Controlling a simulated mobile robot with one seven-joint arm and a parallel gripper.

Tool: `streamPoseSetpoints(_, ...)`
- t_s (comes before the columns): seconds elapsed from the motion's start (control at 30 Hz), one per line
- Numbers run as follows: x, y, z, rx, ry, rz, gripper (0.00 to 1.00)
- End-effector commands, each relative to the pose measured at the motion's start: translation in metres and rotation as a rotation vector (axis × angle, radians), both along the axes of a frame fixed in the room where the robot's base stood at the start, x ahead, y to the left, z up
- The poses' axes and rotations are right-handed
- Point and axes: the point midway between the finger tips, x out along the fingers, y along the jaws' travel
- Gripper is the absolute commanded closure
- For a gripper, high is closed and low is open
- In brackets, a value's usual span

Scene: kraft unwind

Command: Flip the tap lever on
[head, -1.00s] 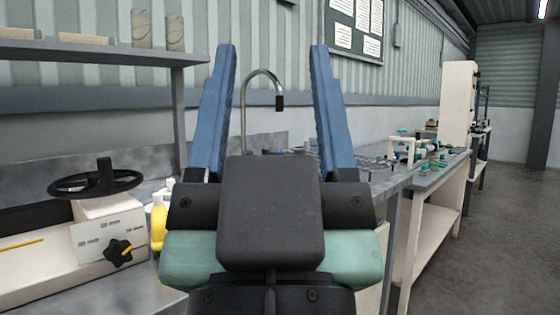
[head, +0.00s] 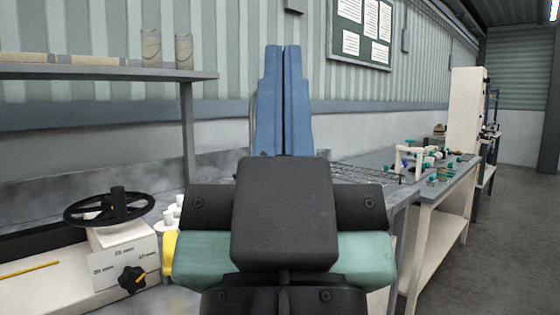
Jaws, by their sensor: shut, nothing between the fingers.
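My gripper (head: 283,48) is in the middle of the head view, with its two blue fingers pressed together and nothing between them. The tap is almost wholly hidden behind the fingers; only a thin sliver of its curved spout (head: 251,122) seems to show at their left edge. The tap's lever is not visible. I cannot tell how far the fingertips are from the tap or whether they touch it.
A machine with a black handwheel (head: 109,207) and black star knob (head: 132,280) stands at the left. A grey shelf (head: 110,73) rises behind it. White bottles (head: 170,220) stand beside my gripper. A bench with pipe fittings (head: 412,160) is at the right; floor (head: 510,220) is clear.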

Motion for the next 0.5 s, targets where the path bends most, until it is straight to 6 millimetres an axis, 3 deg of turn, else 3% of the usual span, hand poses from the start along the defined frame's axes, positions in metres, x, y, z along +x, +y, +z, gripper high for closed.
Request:
streamPoseSetpoints(0.03, 0.0, 0.0, 0.032, 0.0, -0.001, 0.0, 1.0)
streamPoseSetpoints(0.5, 0.0, 0.0, 0.196, 0.0, -0.001, 0.001, 1.0)
